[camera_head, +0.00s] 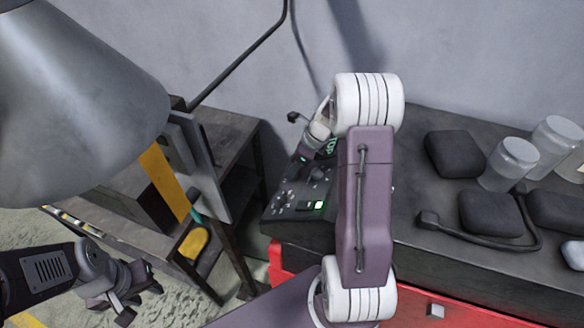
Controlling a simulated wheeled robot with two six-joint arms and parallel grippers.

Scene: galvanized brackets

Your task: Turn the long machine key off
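A dark control panel (285,222) stands at the left end of the workbench. It has several small buttons and a lit green-white indicator (318,205). A small dark knob-like part (318,174) stands up from the panel; I cannot tell whether it is the long machine key or how it is turned. Green lettering, partly hidden, shows behind my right arm. My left gripper (128,300) is at the lower left, open and empty, well away from the panel.
The dark workbench (415,262) with a red front holds black pads (453,154), clear jars (509,164) and a black curved handle (480,232). A metal table (235,135) stands left, with yellow parts (165,183). A large grey lamp-like shade (70,110) fills the upper left.

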